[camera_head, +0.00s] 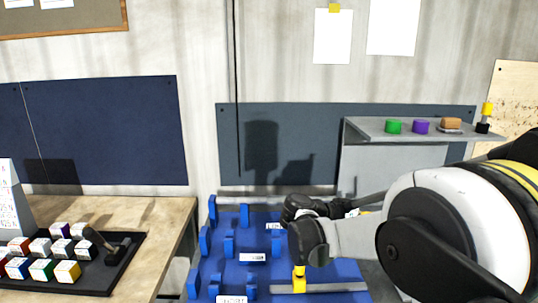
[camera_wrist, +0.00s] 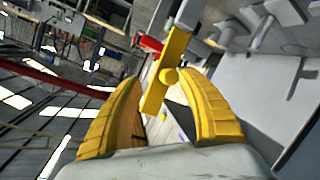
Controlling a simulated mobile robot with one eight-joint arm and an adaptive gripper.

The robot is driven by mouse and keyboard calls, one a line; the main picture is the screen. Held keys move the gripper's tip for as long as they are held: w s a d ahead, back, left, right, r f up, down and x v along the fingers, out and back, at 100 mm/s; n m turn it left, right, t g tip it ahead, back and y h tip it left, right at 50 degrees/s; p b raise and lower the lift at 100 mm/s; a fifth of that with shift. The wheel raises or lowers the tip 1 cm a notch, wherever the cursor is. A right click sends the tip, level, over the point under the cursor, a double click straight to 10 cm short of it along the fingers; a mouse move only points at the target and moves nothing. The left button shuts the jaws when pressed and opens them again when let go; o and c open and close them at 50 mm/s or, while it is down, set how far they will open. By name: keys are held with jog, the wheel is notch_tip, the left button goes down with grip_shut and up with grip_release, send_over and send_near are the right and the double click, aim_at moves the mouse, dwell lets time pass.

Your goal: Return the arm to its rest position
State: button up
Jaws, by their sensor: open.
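My gripper (camera_wrist: 157,88) shows in the wrist view as two curved yellow fingers, spread apart. A yellow bar with a round boss (camera_wrist: 169,76) shows between and beyond the fingertips; I cannot tell whether it touches them. In the head view my white and black arm reaches in from the right and bends over the blue rack. My gripper is not clearly visible there. A small yellow piece (camera_head: 299,278) shows below the arm's dark joint; I cannot tell whether it is part of my gripper.
The blue rack (camera_head: 240,278) with upright pegs lies under the arm. A wooden table (camera_head: 165,212) at left holds a black tray (camera_head: 95,291) of coloured cubes and a dark hammer-like tool (camera_head: 110,245). A grey shelf (camera_head: 365,128) at right carries green, purple and orange pieces.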

jog(key=s+a+f+n+t+y, duration=0.2)
jog(key=s+a+y, duration=0.4)
jog(key=s, duration=0.6)
jog(key=s+a+f+n+t+y, duration=0.2)
jog(key=s+a+f+n+y, duration=0.2)
jog(key=s+y, duration=0.5)
jog(key=s+a+n, duration=0.2)
jog(key=s+n, duration=0.1)
jog(key=shift+s+a+t, duration=0.15)
jog(key=shift+s+t, duration=0.15)
jog(key=shift+t, duration=0.1)
